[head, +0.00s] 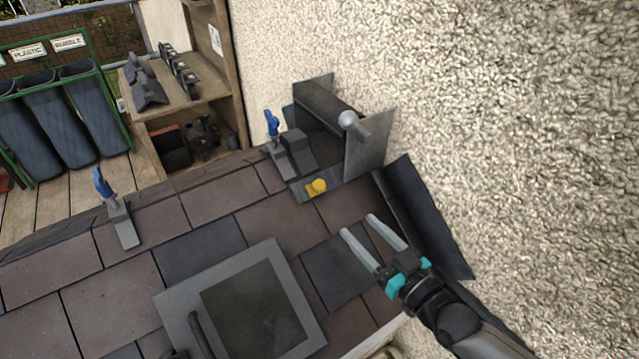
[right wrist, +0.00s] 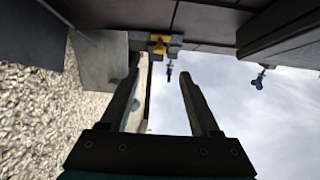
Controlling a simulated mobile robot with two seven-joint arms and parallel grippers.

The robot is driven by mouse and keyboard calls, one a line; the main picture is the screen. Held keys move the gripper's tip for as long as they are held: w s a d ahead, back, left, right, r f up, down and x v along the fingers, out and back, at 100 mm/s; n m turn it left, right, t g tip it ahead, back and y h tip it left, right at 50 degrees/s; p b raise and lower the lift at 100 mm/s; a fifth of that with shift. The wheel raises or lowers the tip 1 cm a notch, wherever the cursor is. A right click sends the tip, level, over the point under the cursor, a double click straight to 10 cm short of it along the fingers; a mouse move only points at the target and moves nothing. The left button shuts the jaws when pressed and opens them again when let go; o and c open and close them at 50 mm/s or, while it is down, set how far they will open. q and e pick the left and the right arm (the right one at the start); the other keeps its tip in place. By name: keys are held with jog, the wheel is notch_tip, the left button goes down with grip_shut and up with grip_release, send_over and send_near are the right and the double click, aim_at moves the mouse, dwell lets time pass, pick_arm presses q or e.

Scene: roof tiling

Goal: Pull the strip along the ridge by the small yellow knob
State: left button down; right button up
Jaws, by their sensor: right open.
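The small yellow knob (head: 317,186) sits on a flat dark grey strip (head: 338,184) at the ridge, in front of a holder with a dark roll (head: 325,105). The knob also shows at the top of the right wrist view (right wrist: 158,44), roughly between and beyond the fingers. My right gripper (head: 372,226) is open and empty over the tiles, to the lower right of the knob and apart from it. Its two fingers also show in the right wrist view (right wrist: 158,90). My left gripper is not in view.
A rough plastered wall (head: 510,120) rises on the right, with a dark upright sheet (head: 425,220) at its foot. Two blue-handled clamps (head: 272,125) (head: 104,187) stand along the ridge. A framed roof window (head: 175,300) lies at the lower middle. Shelves and bins stand behind.

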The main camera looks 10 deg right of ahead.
aim_at(322, 188)
jog(key=b+x, duration=0.1)
jog(key=x, duration=1.4)
jog(key=shift+w+r+b, duration=0.1)
jog(key=shift+b, duration=0.25)
grip_shut()
dwell(0.9)
